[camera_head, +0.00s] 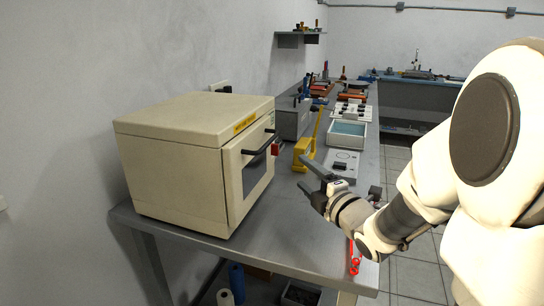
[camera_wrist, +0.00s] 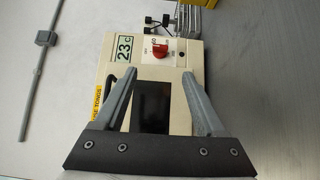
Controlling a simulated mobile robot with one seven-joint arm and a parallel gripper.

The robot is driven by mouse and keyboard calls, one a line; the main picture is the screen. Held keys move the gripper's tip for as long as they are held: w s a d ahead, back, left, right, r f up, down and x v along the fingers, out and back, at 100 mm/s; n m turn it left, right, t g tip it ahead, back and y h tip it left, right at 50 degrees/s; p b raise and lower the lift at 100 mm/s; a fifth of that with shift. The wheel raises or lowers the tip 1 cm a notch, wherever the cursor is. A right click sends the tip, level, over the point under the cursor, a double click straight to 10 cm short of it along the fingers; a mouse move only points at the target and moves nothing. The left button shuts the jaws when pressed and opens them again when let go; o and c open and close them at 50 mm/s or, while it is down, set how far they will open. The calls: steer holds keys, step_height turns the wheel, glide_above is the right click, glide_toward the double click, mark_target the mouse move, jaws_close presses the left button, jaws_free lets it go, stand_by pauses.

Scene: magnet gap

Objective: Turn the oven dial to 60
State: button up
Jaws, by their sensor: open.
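The cream oven (camera_head: 175,170) stands on the metal bench, with its door and dark handle facing right. The red dial (camera_wrist: 160,50) shows in the wrist view on the oven's front panel, beside a display that reads 23 c. Its scale marks are too small to read surely, so I cannot tell its setting. In the head view the red dial (camera_head: 276,148) sits at the oven's front right edge. My gripper (camera_head: 303,172) is open and empty, in front of the oven. In the wrist view its fingertips (camera_wrist: 160,73) are on either side just below the dial, apart from it.
A yellow tool (camera_head: 304,150) stands on the bench just behind my gripper. A light grey box (camera_head: 342,165) and a tray with a blue-green inside (camera_head: 347,134) lie further along. The aisle to the right is partly blocked by my arm.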

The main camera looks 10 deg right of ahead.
mark_target(277, 151)
steer(key=b+x, duration=0.1)
steer(key=x, duration=1.2)
steer(key=shift+w, duration=0.2)
jaws_close()
